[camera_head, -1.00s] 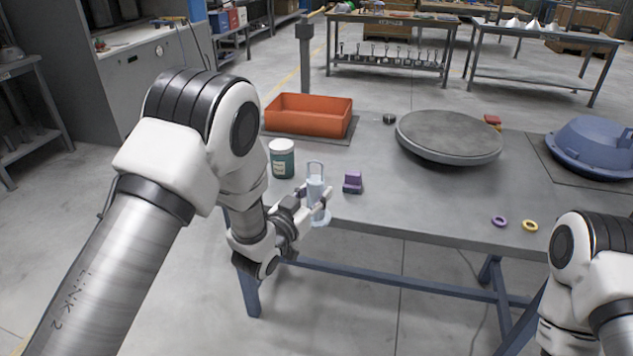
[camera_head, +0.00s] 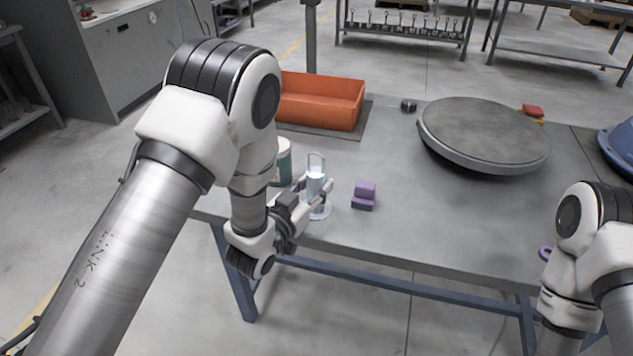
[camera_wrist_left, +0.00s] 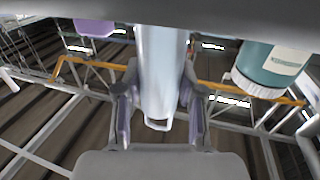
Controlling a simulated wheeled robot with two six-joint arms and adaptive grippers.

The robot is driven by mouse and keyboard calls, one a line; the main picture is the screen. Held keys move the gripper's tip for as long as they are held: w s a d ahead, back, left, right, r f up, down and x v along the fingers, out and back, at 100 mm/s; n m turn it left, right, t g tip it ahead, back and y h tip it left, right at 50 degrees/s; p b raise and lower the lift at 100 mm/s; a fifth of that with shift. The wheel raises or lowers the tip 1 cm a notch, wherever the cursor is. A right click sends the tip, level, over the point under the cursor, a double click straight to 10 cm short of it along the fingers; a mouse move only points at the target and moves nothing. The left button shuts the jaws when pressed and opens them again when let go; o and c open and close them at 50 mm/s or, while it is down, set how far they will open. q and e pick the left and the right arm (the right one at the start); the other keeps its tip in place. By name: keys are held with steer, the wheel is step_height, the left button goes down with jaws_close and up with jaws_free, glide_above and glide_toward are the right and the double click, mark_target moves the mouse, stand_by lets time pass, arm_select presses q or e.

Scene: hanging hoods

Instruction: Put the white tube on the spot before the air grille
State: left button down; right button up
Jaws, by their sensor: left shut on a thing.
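A pale whitish tube (camera_head: 315,186) with a thin loop on top and a round flange below is held upright at the near left edge of the table. My left gripper (camera_head: 314,191) is shut on it, with one finger on each side. In the left wrist view the tube (camera_wrist_left: 160,70) runs down between the fingers of the left gripper (camera_wrist_left: 160,108). I cannot tell whether the flange touches the table top. I cannot make out an air grille or a marked spot. My right arm shows at the right edge, but its gripper is outside the picture.
A green jar with a white lid (camera_head: 284,160) stands close behind my left arm, partly hidden. A purple block (camera_head: 364,196) lies right of the tube. An orange bin (camera_head: 322,104) and a large grey disc (camera_head: 483,140) stand farther back.

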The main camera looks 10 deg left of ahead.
arm_select(q)
steer(key=shift+w+f, duration=0.1)
steer(key=shift+w, duration=0.1)
steer(key=c, duration=0.8)
jaws_free()
steer(key=shift+s, duration=0.15)
steer(key=shift+c, duration=0.2)
steer(key=shift+o, duration=0.7)
steer(key=shift+s+a+r, duration=0.1)
steer(key=shift+s+r, duration=0.1)
steer(key=shift+r, duration=0.05)
steer(key=shift+w, duration=0.1)
steer(key=shift+f, duration=0.1)
steer(key=v, duration=1.2)
